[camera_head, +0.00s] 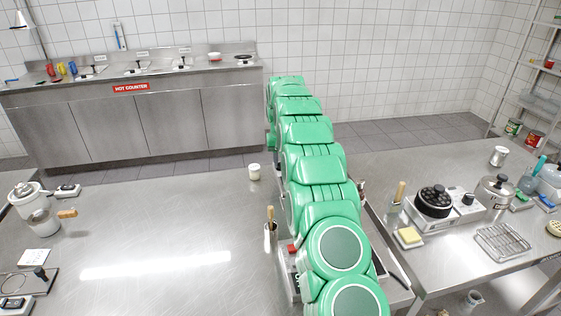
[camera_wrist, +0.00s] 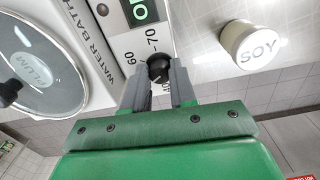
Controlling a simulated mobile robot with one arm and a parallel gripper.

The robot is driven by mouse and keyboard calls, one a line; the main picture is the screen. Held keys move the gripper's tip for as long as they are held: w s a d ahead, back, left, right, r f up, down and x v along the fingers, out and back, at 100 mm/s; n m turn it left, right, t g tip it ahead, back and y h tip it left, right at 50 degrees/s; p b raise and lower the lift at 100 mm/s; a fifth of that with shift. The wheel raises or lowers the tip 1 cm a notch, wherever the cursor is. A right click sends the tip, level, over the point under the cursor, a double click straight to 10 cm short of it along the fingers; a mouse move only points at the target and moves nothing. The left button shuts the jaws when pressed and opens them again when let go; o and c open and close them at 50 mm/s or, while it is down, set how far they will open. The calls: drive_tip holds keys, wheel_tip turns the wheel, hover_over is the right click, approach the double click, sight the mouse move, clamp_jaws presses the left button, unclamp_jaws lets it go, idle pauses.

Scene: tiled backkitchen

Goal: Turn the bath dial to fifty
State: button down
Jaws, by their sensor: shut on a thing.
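In the wrist view, the black bath dial (camera_wrist: 159,68) sits between the two grey fingers of my gripper (camera_wrist: 159,84), which is shut on it. The dial is on the pale front panel of the water bath (camera_wrist: 103,72), labelled "WATER BATH". The printed marks 60 and 70 show beside the dial. Other marks and the dial's pointer are hidden or too small to read. Part of a green-on-dark display (camera_wrist: 140,12) shows at the top edge. In the head view, my green arm covers the middle, and my gripper and the dial are hidden.
A white "SOY" jar (camera_wrist: 250,46) stands to the right.

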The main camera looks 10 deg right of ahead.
sight(280, 163)
drive_tip(key=c, duration=0.9)
unclamp_jaws()
wheel_tip(280, 163, up, 6)
drive_tip(key=shift+w+r, duration=0.1)
drive_tip(key=shift+r, duration=0.8)
